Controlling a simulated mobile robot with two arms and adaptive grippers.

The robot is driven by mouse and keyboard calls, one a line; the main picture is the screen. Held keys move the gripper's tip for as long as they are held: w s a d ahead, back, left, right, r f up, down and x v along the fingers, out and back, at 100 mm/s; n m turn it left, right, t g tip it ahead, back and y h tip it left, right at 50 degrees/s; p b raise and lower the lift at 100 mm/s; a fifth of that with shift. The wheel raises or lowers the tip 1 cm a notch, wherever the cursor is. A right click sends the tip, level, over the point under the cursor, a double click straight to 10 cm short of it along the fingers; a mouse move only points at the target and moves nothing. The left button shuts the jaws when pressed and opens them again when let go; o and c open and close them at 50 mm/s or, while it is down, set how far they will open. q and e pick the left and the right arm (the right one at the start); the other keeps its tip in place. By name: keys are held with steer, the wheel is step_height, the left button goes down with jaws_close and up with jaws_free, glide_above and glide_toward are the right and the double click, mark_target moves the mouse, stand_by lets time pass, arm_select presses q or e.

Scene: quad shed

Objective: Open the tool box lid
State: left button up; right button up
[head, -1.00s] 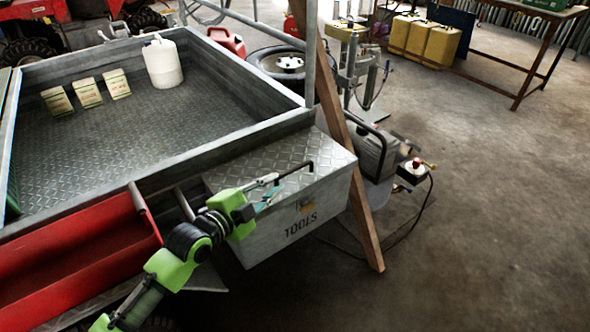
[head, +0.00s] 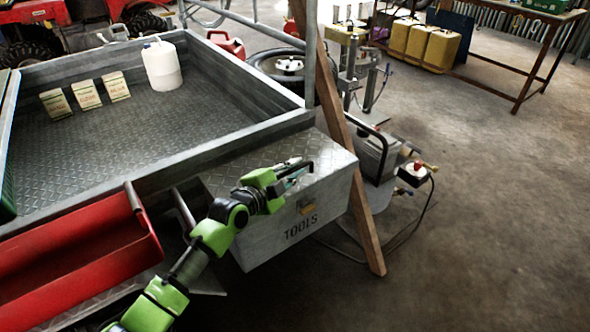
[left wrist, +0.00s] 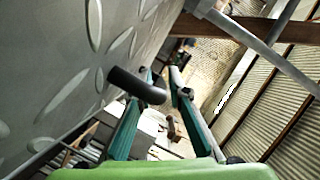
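The grey metal tool box (head: 268,245), marked TOOLS, stands at the corner of the trailer. Its diamond-plate lid (head: 325,157) is closed. A dark bar handle (head: 309,165) rises from the lid. My left gripper (head: 294,175) is over the lid at the handle, its fingers apart. In the left wrist view the lid (left wrist: 75,55) fills the left side. The black handle (left wrist: 135,86) crosses in front of one finger and its end lies between the open fingers (left wrist: 162,85). I cannot tell whether a finger touches it. My right gripper is not in view.
A red tray (head: 70,250) lies left of the box. The trailer bed (head: 150,140) behind holds a white jug (head: 161,64) and small cartons (head: 86,95). A wooden prop (head: 350,170) leans by the box's right end. The floor (head: 480,230) at right is clear.

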arm_select(q)
jaws_close()
